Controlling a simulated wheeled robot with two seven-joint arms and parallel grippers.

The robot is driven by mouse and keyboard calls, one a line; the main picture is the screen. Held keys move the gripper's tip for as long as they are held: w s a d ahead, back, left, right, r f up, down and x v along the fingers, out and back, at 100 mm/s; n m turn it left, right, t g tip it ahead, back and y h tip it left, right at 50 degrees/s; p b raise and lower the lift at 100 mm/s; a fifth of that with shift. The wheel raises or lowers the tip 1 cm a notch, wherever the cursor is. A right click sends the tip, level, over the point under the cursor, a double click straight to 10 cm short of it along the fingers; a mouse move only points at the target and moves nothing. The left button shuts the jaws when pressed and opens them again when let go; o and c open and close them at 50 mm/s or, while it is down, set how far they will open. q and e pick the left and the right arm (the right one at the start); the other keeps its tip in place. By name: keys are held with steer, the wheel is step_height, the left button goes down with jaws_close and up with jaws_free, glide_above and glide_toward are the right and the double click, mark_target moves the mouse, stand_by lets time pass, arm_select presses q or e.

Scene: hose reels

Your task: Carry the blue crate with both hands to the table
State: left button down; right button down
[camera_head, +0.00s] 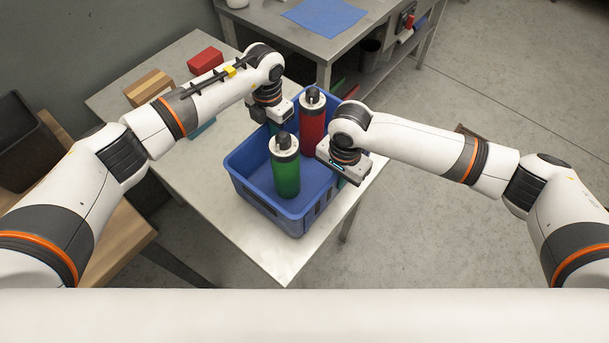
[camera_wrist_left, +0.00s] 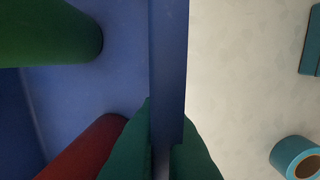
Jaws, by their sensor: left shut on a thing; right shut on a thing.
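The blue crate (camera_head: 262,195) is at the front corner of a pale table (camera_head: 284,254) in the head view. It holds a green bottle (camera_head: 285,178) and a red bottle (camera_head: 312,128), both upright. My left gripper (camera_head: 272,122) is at the crate's far left side. In the left wrist view its green fingertips (camera_wrist_left: 160,160) are shut on the crate's blue wall (camera_wrist_left: 168,70), one on each side. My right gripper (camera_head: 346,178) is at the crate's right rim, shut on it; its fingertips are mostly hidden. I cannot tell whether the crate touches the tabletop.
On the pale table lie a red block (camera_head: 205,61) and a wooden block (camera_head: 149,87). A teal ring-shaped thing (camera_wrist_left: 296,157) is beside the crate in the left wrist view. A metal workbench with a blue mat (camera_head: 324,16) stands behind. The floor at right is open.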

arm_select(q)
steer(key=shift+w+a+f, duration=0.1)
steer(key=shift+f, duration=0.25)
arm_select(e)
steer(key=shift+f, duration=0.45)
arm_select(q)
steer(key=c, duration=1.6)
jaws_free()
steer(key=shift+c, duration=0.2)
arm_select(e)
steer(key=c, duration=1.6)
jaws_free()
steer(key=shift+c, duration=0.2)
arm_select(q)
steer(key=shift+o, duration=0.2)
steer(key=shift+r, duration=0.1)
arm_select(e)
steer(key=shift+o, duration=0.2)
steer(key=shift+s+r, duration=0.1)
arm_select(q)
steer(key=shift+s, duration=0.2)
step_height(320, 180, up, 12)
steer(key=shift+f, duration=0.15)
arm_select(e)
steer(key=shift+r, duration=0.25)
step_height(320, 180, up, 12)
steer(key=shift+f, duration=0.25)
